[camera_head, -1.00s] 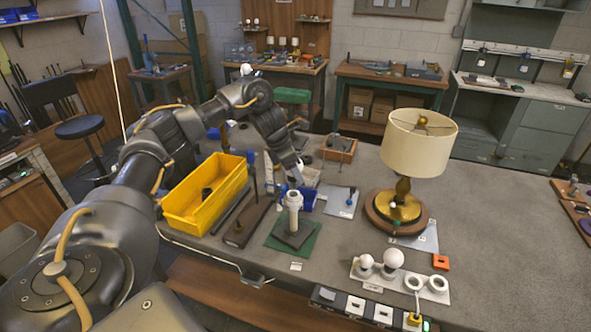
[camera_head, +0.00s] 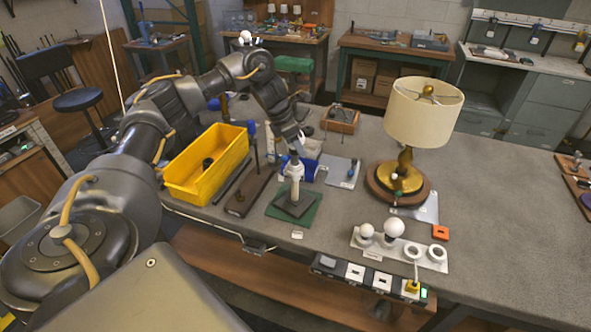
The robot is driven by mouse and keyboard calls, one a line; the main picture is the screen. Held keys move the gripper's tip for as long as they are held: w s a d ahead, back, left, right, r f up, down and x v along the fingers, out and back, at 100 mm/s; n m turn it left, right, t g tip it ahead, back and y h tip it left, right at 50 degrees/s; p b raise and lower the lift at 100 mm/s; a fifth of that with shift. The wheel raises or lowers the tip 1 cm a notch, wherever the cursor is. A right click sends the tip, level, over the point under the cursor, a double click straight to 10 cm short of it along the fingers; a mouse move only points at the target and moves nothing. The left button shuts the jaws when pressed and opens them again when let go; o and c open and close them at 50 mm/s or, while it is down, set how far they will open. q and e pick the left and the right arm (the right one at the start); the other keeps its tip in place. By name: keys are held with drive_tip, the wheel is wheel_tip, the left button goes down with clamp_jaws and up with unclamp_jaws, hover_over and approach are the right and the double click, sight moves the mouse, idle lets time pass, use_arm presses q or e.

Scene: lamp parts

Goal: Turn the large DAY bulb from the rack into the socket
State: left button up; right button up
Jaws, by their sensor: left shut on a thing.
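My left gripper (camera_head: 294,158) is at the top of a white post-like socket (camera_head: 295,187) and is shut on a small white piece there. The piece is mostly hidden by the fingers, so I cannot tell whether it is a bulb. The socket stands upright on a dark base on a green mat (camera_head: 307,216). A white rack (camera_head: 375,243) at the front right bears a smaller round bulb (camera_head: 366,230) and a larger round bulb (camera_head: 393,229). The rack's two ring holders on the right look empty. No DAY label is readable. My right gripper is not in view.
A yellow bin (camera_head: 205,165) stands left of the socket, with a brown block (camera_head: 240,200) between. A brass lamp with a cream shade (camera_head: 424,110) stands to the right. An orange piece (camera_head: 441,233) lies beyond the rack.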

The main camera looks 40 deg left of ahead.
sight(296, 154)
use_arm(q)
drive_tip(key=shift+f+b, duration=0.45)
drive_tip(key=shift+f, duration=0.2)
idle(0.7)
drive_tip(key=shift+f+b, duration=0.5)
drive_tip(key=shift+f, duration=0.5)
idle(0.9)
drive_tip(key=shift+f, duration=0.1)
idle(0.6)
drive_tip(key=shift+o, duration=1.4)
drive_tip(key=shift+c, duration=1.4)
drive_tip(key=shift+s+f, duration=0.1)
drive_tip(key=shift+f, duration=0.1)
